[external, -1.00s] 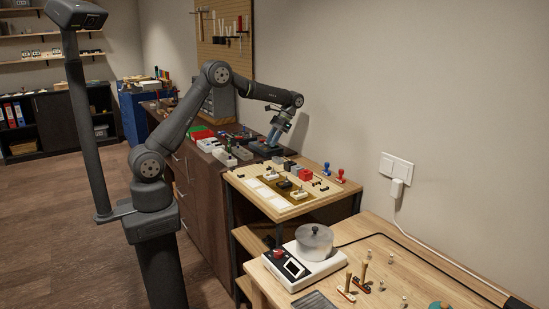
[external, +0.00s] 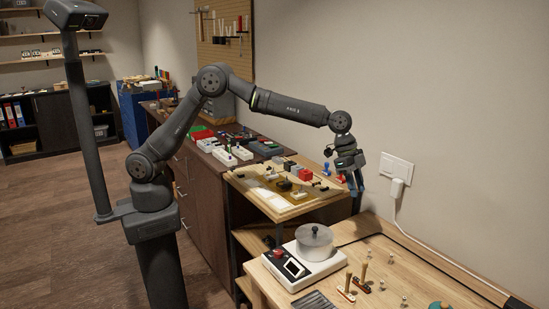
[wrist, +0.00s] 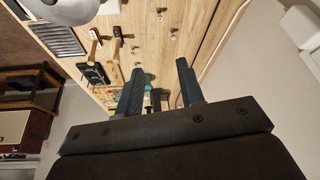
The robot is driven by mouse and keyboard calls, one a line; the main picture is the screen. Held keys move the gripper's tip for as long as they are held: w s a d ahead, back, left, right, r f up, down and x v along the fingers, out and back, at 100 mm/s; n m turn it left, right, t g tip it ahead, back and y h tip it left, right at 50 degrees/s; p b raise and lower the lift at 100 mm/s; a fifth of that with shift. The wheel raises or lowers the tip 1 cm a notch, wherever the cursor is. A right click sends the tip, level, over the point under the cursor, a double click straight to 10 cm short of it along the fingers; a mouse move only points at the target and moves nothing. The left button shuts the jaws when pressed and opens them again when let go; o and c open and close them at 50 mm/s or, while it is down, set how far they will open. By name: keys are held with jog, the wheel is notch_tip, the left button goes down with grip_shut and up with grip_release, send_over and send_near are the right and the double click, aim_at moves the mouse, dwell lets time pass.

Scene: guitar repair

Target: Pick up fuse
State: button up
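My gripper (external: 355,183) hangs in the air between the middle board and the right-hand wooden table, near the wall. In the wrist view my gripper (wrist: 160,88) has its two dark fingers wide apart, with nothing held between them. I cannot single out the fuse for certain. Several small metallic pieces stand on the light wooden table, one metallic piece (external: 391,258) at its back and another metallic piece (wrist: 173,32) in the wrist view. They are too small to identify. The gripper is above and apart from them.
Two wooden-handled tools (external: 364,274) stand on the right table, beside a white device with a round lid (external: 314,238). A teal object (external: 439,305) is at the front edge. A wall socket with a plug (external: 397,182) is close right of the gripper. A board (external: 292,211) with parts lies left.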

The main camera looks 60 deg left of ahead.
send_near(370, 250)
jog(key=f, duration=0.4)
jog(key=shift+s+d, duration=0.2)
jog(key=shift+d, duration=0.2)
jog(key=shift+w+d+x, duration=0.15)
jog(key=shift+w+x, duration=0.05)
jog(key=shift+x, duration=1.4)
jog(key=shift+w+d+x, duration=0.1)
jog(key=shift+w+x, duration=0.1)
jog(key=shift+x, duration=1.35)
jog(key=shift+r, duration=0.15)
jog(key=shift+c, duration=0.4)
grip_shut()
